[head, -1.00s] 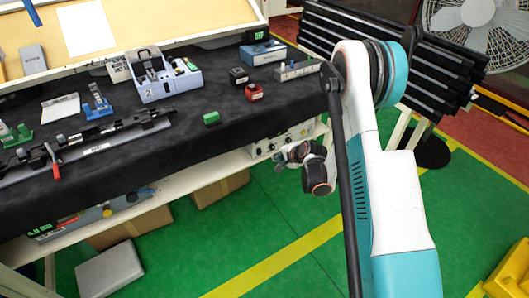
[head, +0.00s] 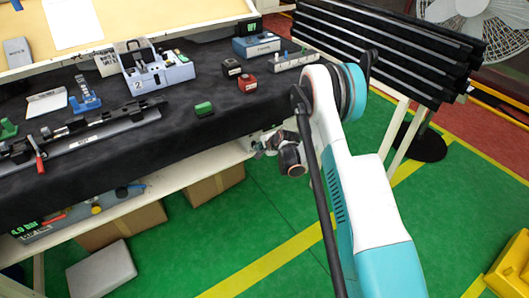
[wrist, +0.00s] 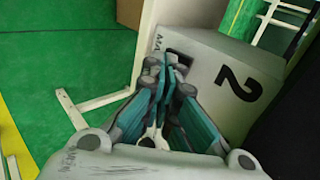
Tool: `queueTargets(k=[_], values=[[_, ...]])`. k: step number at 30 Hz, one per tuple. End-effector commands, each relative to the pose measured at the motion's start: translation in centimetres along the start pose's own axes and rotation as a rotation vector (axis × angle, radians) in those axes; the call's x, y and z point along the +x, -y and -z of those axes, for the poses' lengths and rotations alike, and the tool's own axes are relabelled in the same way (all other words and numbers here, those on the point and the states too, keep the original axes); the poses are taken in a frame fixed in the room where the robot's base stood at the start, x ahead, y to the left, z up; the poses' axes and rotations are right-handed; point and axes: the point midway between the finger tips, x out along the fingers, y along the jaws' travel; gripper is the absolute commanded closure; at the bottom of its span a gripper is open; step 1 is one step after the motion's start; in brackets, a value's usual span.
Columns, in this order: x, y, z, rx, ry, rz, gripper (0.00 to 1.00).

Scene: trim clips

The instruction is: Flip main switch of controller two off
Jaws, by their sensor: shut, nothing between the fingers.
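Controller two is a pale grey box marked with a large black "2" (wrist: 250,100) in the wrist view. A dark part that may be its main switch (wrist: 178,56) shows just past my fingertips, beside lettering starting "MA"; its position cannot be read. My gripper (wrist: 165,64) is shut and empty, with its tips in front of this face; whether they touch cannot be told. In the head view my wrist hangs at the shelf under the table's right end, and my gripper (head: 261,147) is small there. It mostly hides the controller (head: 279,132).
A black-covered table (head: 190,120) with several small devices stands above the shelf. Another unit with a green display (head: 28,228) sits on the shelf at left. Cardboard boxes (head: 215,185) are below. A white shelf post (wrist: 150,45) stands close left of my fingers. Green floor is clear in front.

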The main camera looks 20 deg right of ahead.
Motion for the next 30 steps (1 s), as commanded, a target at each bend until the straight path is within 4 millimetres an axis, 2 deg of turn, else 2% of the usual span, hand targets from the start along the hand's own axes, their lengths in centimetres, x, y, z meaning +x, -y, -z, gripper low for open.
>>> queueTargets(k=[13, 17, 30], values=[[0.39, 0.32, -0.04, -0.001, 0.0, 0.0, 1.0], [1.23, 0.35, -0.06, -0.001, 0.001, 0.0, 1.0], [0.77, 0.8, -0.04, -0.001, 0.0, 0.001, 1.0]])
